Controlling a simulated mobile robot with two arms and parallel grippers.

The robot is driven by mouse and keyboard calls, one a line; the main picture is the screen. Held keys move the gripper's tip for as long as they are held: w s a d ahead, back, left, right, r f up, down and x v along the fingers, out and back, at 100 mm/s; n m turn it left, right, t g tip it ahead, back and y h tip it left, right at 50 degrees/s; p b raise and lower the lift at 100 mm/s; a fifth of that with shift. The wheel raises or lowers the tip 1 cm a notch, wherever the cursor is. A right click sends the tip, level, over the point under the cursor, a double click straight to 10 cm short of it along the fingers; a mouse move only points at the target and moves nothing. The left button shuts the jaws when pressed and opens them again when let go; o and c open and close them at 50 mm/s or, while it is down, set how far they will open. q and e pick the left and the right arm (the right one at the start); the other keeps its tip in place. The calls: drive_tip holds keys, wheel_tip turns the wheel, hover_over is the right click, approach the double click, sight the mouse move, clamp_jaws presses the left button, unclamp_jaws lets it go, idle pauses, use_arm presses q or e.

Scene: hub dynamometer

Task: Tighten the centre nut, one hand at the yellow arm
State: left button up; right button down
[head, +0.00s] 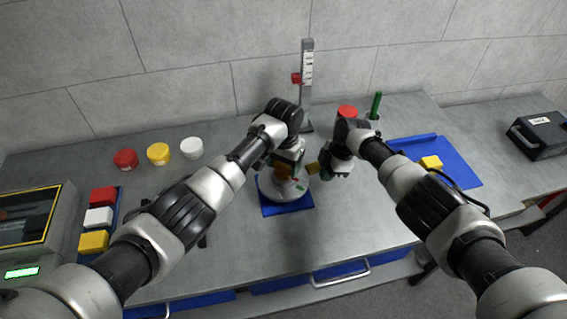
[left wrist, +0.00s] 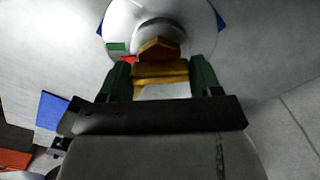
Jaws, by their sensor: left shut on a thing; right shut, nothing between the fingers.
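The hub (head: 294,190) is a white disc with green and red marks on a blue mat (head: 287,209), in the middle of the bench. My left gripper (head: 284,172) is over it, shut on the brass-coloured centre nut. In the left wrist view the nut (left wrist: 159,48) stands between the green fingers (left wrist: 160,80) above the white disc. The yellow arm (head: 312,169) sticks out at the hub's right side. My right gripper (head: 336,174) is shut and empty just right of the yellow arm's end. I cannot tell whether it touches it.
A scale post (head: 307,75) with a red slider stands behind the hub. Red, yellow and white jars (head: 158,153) stand back left; coloured blocks (head: 98,217) lie in a tray at left. A blue mat (head: 457,168) with a yellow block (head: 431,162) lies right. The front bench is clear.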

use_arm(q)
drive_tip(key=shift+m, duration=0.4)
idle(0.4)
drive_tip(key=o, duration=0.9)
wheel_tip(320, 180, up, 12)
drive_tip(key=shift+r, duration=0.1)
use_arm(e)
drive_tip(key=shift+r, duration=0.1)
use_arm(q)
wheel_tip(320, 180, up, 9)
drive_tip(key=p, duration=0.9)
drive_tip(key=shift+r, duration=0.2)
use_arm(e)
wheel_tip(320, 180, up, 9)
drive_tip(key=s, duration=0.1)
drive_tip(key=shift+s+d, duration=0.2)
drive_tip(key=shift+d, duration=0.1)
